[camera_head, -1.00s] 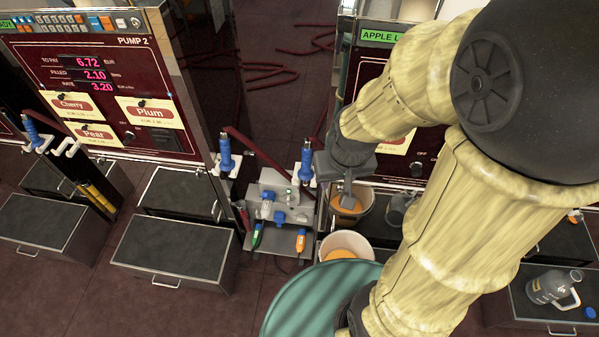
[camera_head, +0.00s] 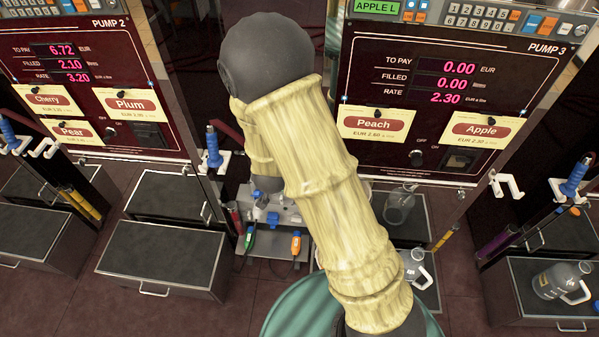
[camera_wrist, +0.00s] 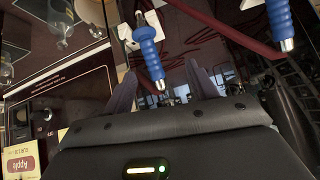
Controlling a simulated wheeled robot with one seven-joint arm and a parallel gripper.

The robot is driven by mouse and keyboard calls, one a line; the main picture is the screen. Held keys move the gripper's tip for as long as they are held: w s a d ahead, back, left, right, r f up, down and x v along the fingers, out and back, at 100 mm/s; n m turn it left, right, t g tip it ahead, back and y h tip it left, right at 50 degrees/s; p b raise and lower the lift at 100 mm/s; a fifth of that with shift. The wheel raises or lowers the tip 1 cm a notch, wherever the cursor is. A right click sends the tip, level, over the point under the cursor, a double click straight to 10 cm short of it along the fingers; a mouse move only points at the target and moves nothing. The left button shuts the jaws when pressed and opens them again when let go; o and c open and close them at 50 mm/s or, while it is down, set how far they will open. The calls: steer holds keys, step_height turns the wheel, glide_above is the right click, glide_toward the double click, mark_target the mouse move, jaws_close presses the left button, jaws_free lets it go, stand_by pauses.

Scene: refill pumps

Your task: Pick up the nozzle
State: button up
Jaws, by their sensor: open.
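A nozzle (camera_wrist: 148,52) with a blue ribbed grip and a metal tip hangs at a white holder in the wrist view. My gripper (camera_wrist: 162,80) is open, and the nozzle's tip shows between its two fingers without visible contact; I cannot tell the depth between them. A second blue nozzle (camera_wrist: 279,18) shows at the upper right of that view. In the head view my arm hides my gripper and the place in front of it. Blue nozzles there hang beside Pump 2 (camera_head: 213,148), at the far right (camera_head: 575,172) and at the far left (camera_head: 10,135).
Pump 3's panel (camera_head: 440,95) with Peach and Apple labels stands right of my arm; Pump 2's panel (camera_head: 85,85) stands left. A grey block with blue fittings (camera_head: 275,215) is partly behind my arm. Glass jugs (camera_head: 398,207) stand below Pump 3. Red hoses (camera_wrist: 215,25) loop behind the nozzles.

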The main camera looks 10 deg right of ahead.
step_height(320, 180, down, 10)
steer(key=t+h+b, duration=0.6)
steer(key=t+h, duration=0.1)
steer(key=shift+s+a+r, duration=0.2)
steer(key=shift+s+a, duration=0.2)
steer(key=shift+a, duration=0.05)
steer(key=p+x, duration=0.2)
steer(key=x, duration=1)
steer(key=shift+p, duration=0.35)
steer(key=shift+w+d, duration=0.1)
steer(key=shift+w, duration=0.05)
